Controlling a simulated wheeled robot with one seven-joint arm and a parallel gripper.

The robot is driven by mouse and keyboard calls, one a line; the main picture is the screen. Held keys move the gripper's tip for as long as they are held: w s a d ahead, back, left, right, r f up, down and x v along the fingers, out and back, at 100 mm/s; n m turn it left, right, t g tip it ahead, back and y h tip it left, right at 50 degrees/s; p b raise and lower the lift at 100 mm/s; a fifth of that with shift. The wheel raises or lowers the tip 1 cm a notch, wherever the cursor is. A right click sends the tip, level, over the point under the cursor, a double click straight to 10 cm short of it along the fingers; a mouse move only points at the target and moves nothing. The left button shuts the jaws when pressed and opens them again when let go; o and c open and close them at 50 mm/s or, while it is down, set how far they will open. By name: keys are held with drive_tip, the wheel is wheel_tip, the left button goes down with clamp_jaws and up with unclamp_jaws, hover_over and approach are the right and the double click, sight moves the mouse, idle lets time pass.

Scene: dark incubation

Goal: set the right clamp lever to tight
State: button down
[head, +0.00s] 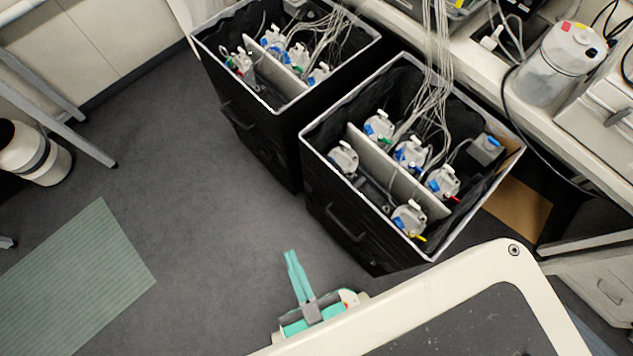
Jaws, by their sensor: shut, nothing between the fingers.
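My gripper (290,254) has teal fingers and is shut and empty. It is above the grey floor at the lower middle, in front of the right black bin and apart from it. The right black bin (345,238) is open on top and holds several pale bottles with white caps and small blue, green, red and yellow parts. One bottle (409,218) near its front corner has a yellow-tipped part. I cannot pick out a right clamp lever or its setting; the fittings are too small to tell.
A second black bin (255,130) with similar bottles stands to the left. Thin tubes run up from both bins. A bench with a translucent jug (550,68) is at the upper right.

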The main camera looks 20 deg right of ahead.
sight(317, 209)
drive_tip(key=a+f+n+g+h, duration=0.15)
drive_tip(key=f+n+g, duration=0.3)
drive_tip(key=f, duration=1.65)
drive_tip(key=a+f+n+g+h, duration=0.15)
drive_tip(key=f+n+g, duration=0.35)
drive_tip(key=f, duration=1.6)
drive_tip(key=w+d+f+n+h, duration=0.2)
drive_tip(key=w+d+f+n, duration=0.1)
drive_tip(key=w+f+n, duration=0.25)
drive_tip(key=w+d+r+n+t+h, duration=0.1)
drive_tip(key=w+d+r+n+h, duration=0.1)
drive_tip(key=w, duration=0.8)
drive_tip(key=d+n+h, duration=0.1)
drive_tip(key=d+h, duration=0.1)
drive_tip(key=h, duration=0.1)
drive_tip(key=shift+r+n, duration=0.4)
drive_tip(key=shift+d+f, duration=0.1)
drive_tip(key=w+d, duration=0.3)
drive_tip(key=d, duration=0.5)
drive_tip(key=shift+w+d+f, duration=0.2)
drive_tip(key=shift+w+f, duration=0.05)
drive_tip(key=shift+f, duration=0.2)
